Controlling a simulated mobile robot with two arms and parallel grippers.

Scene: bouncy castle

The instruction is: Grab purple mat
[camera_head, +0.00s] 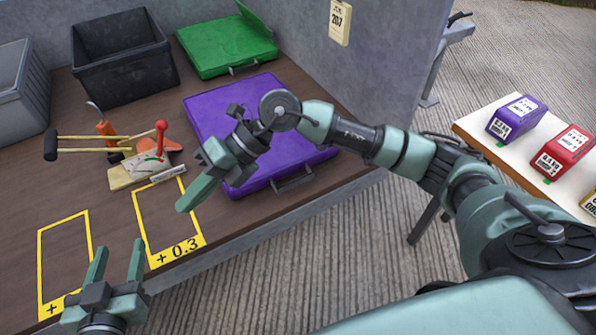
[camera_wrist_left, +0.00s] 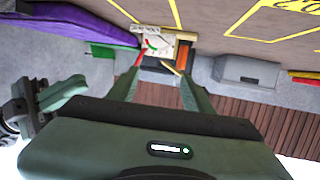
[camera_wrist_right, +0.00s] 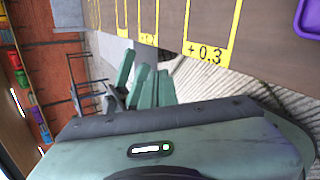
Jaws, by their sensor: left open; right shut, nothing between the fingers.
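The purple mat (camera_head: 235,115) looks like a flat, folded purple case with a dark handle. It lies on the brown table, and my right arm crosses in front of part of it. It also shows at the upper left of the left wrist view (camera_wrist_left: 75,22), and an edge shows at the upper right of the right wrist view (camera_wrist_right: 310,20). My right gripper (camera_head: 182,207) is shut and empty, over the table at the mat's left front side. My left gripper (camera_head: 119,249) is open and empty near the table's front edge, apart from the mat.
A green case (camera_head: 222,40) and black crate (camera_head: 120,58) stand at the back. A red-lever gauge tool (camera_head: 150,168) lies left of the mat. A yellow-marked rectangle (camera_head: 196,241) is empty. A side table (camera_head: 480,125) with small boxes stands right.

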